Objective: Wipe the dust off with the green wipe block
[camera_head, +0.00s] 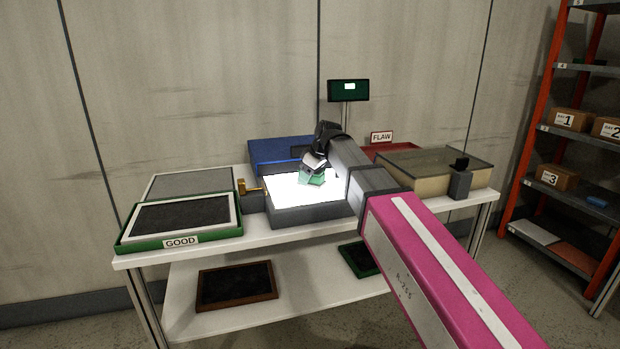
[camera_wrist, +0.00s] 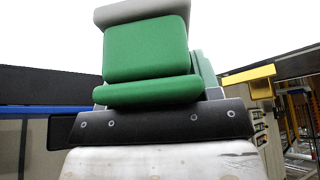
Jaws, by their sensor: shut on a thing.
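The green wipe block (camera_head: 312,179) is low over the bright lit panel (camera_head: 285,187) of the grey box in the middle of the table. My gripper (camera_head: 315,166) is shut on the block from above. Whether the block touches the panel, I cannot tell. In the wrist view the green block (camera_wrist: 146,50) fills the upper middle, with a grey edge above it and a black plate below. The panel glares white, so no dust can be made out on it. My arm hides the panel's right side.
A green tray marked GOOD (camera_head: 130,245) stands left, a blue tray (camera_head: 285,150) behind, and a red FLAW tray (camera_head: 405,149) back right. A brass lever (camera_head: 248,188) sits left of the lit box. A glass-topped case (camera_head: 435,178) stands right. A small screen (camera_head: 348,91) rises behind.

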